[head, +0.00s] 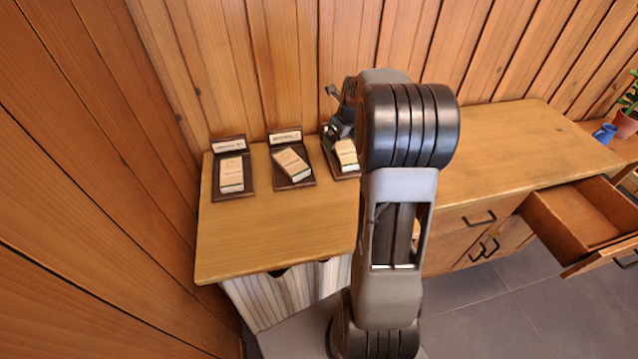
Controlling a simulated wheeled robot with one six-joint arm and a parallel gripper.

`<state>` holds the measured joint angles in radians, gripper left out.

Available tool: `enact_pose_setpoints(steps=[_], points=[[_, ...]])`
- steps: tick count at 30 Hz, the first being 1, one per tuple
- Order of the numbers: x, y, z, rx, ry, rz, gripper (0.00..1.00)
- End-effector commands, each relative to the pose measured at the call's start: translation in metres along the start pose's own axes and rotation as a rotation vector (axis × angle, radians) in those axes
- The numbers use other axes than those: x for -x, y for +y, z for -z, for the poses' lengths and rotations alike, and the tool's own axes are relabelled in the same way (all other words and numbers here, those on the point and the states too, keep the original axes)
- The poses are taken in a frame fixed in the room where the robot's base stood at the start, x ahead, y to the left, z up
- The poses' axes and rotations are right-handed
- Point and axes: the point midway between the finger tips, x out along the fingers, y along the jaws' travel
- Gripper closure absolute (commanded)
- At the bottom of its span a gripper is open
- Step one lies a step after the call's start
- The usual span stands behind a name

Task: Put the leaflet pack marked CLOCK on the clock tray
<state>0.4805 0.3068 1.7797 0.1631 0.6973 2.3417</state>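Three small dark trays stand in a row on the wooden top at the left, each with a pale label plate at its back: a left tray (216,190), a middle tray (277,173) and a right tray (329,158). The lettering is too small to read, so I cannot tell which is CLOCK. My gripper (338,130) is by the right tray, partly hidden by my arm; its fingers are unclear.
The front of the wooden top (270,235) is bare. A longer cabinet (510,150) to the right has a clear top and a pulled-out, empty-looking drawer (590,215). A blue jug (605,134) and a potted plant (627,122) stand at the far right. Plank walls close off the left and back.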

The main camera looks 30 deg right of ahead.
Motion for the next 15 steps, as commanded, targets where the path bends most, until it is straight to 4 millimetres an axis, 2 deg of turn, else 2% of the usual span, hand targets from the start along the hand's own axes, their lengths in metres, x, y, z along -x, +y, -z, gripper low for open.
enact_pose_setpoints(steps=[1,5,9,15], points=[[0.017,0.023,-0.002,0.183,-0.004,-0.008,0.00],[0.052,0.081,0.007,0.742,-0.008,-0.034,0.00],[0.084,0.138,0.030,1.348,-0.025,-0.061,0.00],[0.113,0.198,0.074,2.112,-0.065,-0.084,0.00]])
